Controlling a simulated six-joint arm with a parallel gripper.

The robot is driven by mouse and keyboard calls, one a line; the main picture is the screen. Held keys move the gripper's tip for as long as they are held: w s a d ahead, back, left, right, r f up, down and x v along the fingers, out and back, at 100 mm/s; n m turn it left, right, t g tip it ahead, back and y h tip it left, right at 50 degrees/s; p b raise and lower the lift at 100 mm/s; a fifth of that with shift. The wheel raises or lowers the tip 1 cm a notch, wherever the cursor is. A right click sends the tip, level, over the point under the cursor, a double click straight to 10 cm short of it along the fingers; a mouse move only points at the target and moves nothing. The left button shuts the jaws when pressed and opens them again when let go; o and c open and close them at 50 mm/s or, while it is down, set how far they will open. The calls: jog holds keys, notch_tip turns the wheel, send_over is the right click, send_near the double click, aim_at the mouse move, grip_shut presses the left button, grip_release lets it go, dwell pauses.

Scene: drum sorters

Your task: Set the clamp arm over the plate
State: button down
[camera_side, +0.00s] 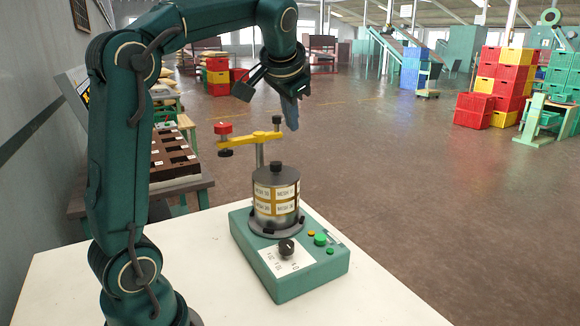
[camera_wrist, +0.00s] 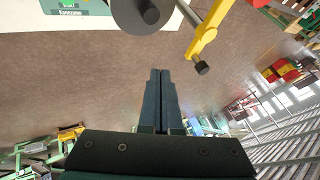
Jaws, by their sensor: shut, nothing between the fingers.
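The yellow clamp arm (camera_side: 243,139) sits on a thin upright post (camera_side: 260,155) behind the sieve stack (camera_side: 276,199). My gripper (camera_side: 293,124) is shut and empty, just right of the black-knobbed end. In the wrist view, my fingertips (camera_wrist: 160,74) are apart from the yellow arm (camera_wrist: 206,38).
The stack stands on a green base (camera_side: 290,275) with a dial and buttons, on a white table (camera_side: 390,306). A dark compartment tray (camera_side: 173,157) is at the left on a bench. Coloured crates (camera_side: 505,78) stand far off. Space right of the stack is clear.

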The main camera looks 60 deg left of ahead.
jog(key=x, duration=0.5)
jog(key=shift+a+f, duration=0.1)
jog(key=shift+f, duration=0.2)
jog(key=shift+a+r, duration=0.2)
jog(key=shift+a, duration=1.7)
